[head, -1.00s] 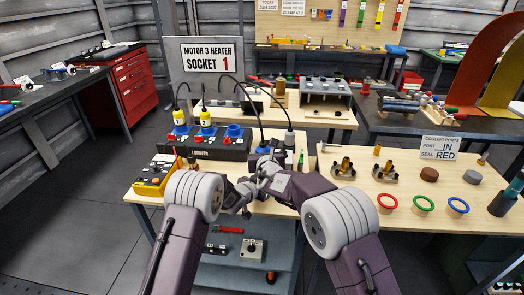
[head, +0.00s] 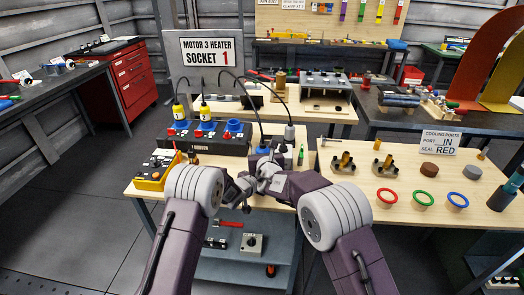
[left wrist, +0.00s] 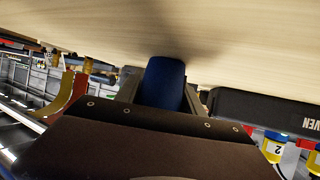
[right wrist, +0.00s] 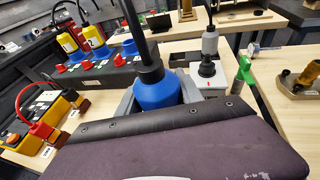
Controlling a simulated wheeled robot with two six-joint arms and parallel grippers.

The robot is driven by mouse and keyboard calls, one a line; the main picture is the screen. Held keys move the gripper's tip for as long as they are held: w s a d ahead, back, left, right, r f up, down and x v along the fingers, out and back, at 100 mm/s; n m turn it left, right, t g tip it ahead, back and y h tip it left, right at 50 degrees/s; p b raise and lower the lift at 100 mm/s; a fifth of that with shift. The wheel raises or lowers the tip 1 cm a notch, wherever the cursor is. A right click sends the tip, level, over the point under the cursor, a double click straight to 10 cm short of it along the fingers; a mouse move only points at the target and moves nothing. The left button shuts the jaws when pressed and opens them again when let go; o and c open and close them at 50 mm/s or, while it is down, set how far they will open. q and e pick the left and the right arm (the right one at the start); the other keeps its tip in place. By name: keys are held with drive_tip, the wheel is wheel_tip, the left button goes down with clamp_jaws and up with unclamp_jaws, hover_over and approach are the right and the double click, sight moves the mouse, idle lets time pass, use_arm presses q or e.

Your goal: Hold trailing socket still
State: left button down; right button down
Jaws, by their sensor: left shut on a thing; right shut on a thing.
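A blue connector (right wrist: 155,93) with a black cable rising from its top stands between the fingers of my right gripper (right wrist: 158,108), which is shut on it. In the left wrist view a blue cylindrical body (left wrist: 165,84) sits between the fingers of my left gripper (left wrist: 160,95), which is shut on it. In the head view both grippers meet around the blue connector (head: 263,149) above the front of the wooden bench. I take the blue body to be the trailing socket. The wrists hide its lower part, and I cannot tell whether both grippers hold the same piece.
The black socket board (head: 205,144) with blue sockets and yellow-tagged plugs stands left of the grippers. A yellow control box (head: 155,175) is at front left. A grey plug (head: 289,132) stands behind right. The right bench holds brass fittings, coloured rings (head: 423,198) and a sign.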

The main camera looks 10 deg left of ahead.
drive_tip(key=shift+f, duration=0.25)
drive_tip(key=c, duration=0.7)
unclamp_jaws()
drive_tip(key=v, duration=1.2)
use_arm(q)
drive_tip(key=c, duration=0.6)
unclamp_jaws()
drive_tip(key=shift+c, duration=0.2)
